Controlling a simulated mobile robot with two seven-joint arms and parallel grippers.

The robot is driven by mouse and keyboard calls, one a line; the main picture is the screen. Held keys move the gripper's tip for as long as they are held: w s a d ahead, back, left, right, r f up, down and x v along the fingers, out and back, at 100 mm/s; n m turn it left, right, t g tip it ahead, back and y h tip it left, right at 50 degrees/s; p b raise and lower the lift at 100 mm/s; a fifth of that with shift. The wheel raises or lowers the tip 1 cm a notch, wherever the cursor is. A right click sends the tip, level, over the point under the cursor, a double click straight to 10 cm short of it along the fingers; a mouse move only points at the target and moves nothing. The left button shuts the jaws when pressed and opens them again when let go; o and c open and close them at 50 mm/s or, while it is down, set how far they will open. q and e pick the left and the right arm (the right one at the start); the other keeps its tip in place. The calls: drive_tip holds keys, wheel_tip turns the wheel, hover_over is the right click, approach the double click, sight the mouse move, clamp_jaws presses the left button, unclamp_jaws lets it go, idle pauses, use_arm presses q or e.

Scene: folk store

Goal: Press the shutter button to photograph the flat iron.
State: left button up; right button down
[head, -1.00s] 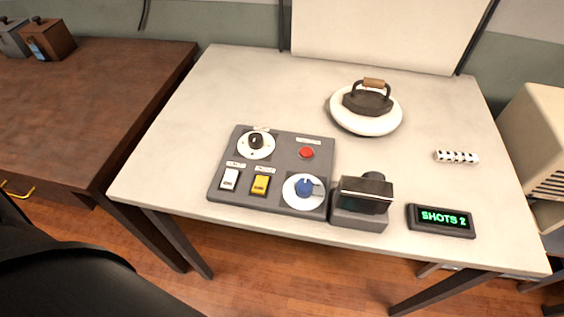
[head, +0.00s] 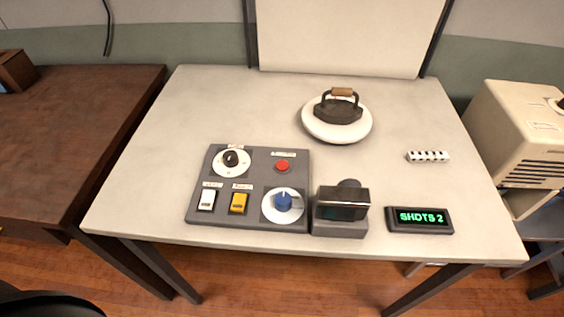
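The flat iron (head: 338,109), dark with a brown wooden handle, sits on a round white turntable (head: 338,131) at the back of the pale table. A grey control panel (head: 262,159) lies at the front left of the table. It carries a red button (head: 282,167), a black knob (head: 231,158), a blue knob (head: 283,200), a white switch (head: 206,200) and a yellow switch (head: 239,203). A small camera (head: 342,207) stands right of the panel. A display (head: 420,219) reads "SHOTS 2" in green. Neither gripper is in view.
A white backdrop (head: 340,35) stands behind the table (head: 150,160). A small black-and-white striped bar (head: 428,156) lies at the right. A brown desk (head: 70,130) is at the left and a beige machine (head: 515,130) at the right. The table's left part is clear.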

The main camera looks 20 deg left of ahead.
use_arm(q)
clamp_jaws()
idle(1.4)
